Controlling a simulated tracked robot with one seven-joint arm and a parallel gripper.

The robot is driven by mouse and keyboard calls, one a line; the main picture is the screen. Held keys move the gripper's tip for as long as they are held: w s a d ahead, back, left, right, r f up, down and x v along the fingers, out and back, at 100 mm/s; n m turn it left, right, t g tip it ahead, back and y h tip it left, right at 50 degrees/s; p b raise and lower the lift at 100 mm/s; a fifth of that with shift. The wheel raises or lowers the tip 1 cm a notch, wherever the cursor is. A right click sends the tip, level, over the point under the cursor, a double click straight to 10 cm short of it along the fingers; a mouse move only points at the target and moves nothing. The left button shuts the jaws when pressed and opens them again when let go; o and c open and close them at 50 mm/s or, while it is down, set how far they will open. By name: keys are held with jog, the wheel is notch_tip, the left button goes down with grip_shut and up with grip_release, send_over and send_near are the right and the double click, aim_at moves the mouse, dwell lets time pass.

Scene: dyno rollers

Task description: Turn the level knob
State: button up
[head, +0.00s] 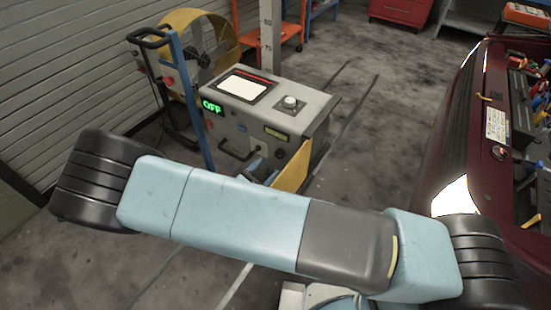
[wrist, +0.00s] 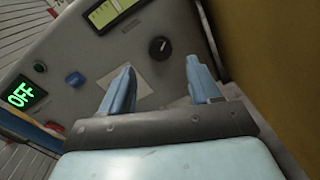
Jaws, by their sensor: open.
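A grey control console (head: 225,124) stands in the middle of the head view. A black round knob (wrist: 160,48) with a pale mark sits on its front panel; it also shows in the head view (head: 280,153). My gripper (wrist: 160,65) is open and empty, its two light-blue fingers pointing at the panel. In the wrist picture the knob appears between and just beyond the fingertips; it looks apart from them, but the exact gap cannot be told. A white knob (head: 289,102) sits on the console's top. I cannot read any label naming the level knob.
A yellow side plate (head: 293,168) stands close on the right. A dark red car (head: 455,130) is farther right.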

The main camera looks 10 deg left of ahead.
aim_at(278, 156)
jog(key=x, duration=0.6)
jog(key=shift+w+d, duration=0.1)
jog(key=shift+w, duration=0.15)
jog(key=c, duration=1)
